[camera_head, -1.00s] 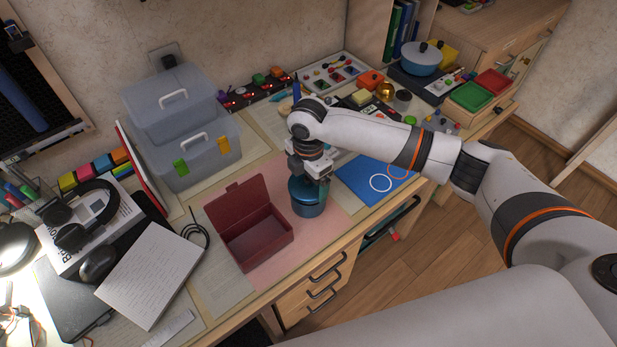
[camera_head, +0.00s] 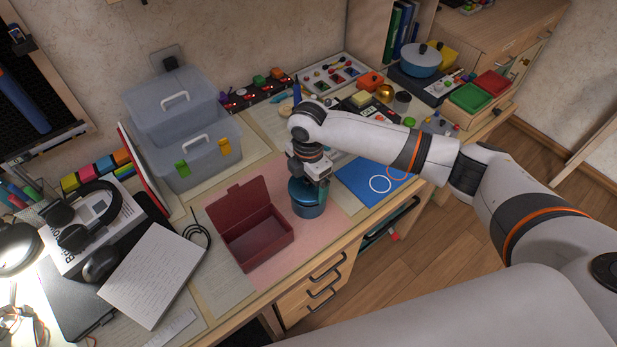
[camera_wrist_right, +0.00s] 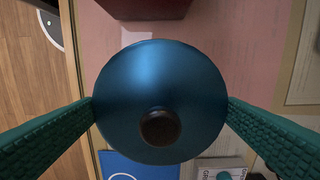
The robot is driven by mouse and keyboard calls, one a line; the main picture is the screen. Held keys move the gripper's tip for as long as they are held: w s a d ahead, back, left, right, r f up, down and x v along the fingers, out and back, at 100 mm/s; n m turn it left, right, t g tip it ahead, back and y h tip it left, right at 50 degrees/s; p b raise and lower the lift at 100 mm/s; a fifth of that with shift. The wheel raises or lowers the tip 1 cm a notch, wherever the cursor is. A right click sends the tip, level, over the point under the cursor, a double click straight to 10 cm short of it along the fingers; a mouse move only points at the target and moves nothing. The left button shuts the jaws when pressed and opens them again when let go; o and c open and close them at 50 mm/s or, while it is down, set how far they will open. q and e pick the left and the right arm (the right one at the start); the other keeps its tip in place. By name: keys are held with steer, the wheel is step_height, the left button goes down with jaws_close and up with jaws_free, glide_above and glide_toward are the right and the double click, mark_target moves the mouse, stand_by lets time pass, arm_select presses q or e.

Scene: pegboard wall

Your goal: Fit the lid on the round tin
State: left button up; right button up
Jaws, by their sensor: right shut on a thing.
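The round blue tin (camera_head: 309,211) stands upright on the pink mat, to the right of the open dark red box. Its teal-blue lid (camera_head: 297,186) sits at the top of the tin, under my right gripper (camera_head: 308,186). In the right wrist view the lid (camera_wrist_right: 160,80) is a round metallic disc with a dark knob (camera_wrist_right: 160,128). The green fingers of my right gripper (camera_wrist_right: 160,105) press on its rim from both sides. The lid hides the tin in that view, and I cannot tell whether it is fully seated. My left gripper is out of view.
The dark red box (camera_head: 258,240) stands open close to the tin's left. A blue sheet with rings (camera_head: 365,180) lies to its right. Clear storage boxes (camera_head: 190,150) stand behind left. The desk's front edge and drawers are just in front. Pink mat (camera_head: 325,225) shows around the tin.

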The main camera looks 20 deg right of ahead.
steer(key=shift+p, duration=0.85)
stand_by(0.7)
steer(key=shift+f+b, duration=0.4)
steer(key=shift+f, duration=0.9)
steer(key=o, duration=0.7)
step_height(320, 180, up, 12)
steer(key=shift+b, duration=0.45)
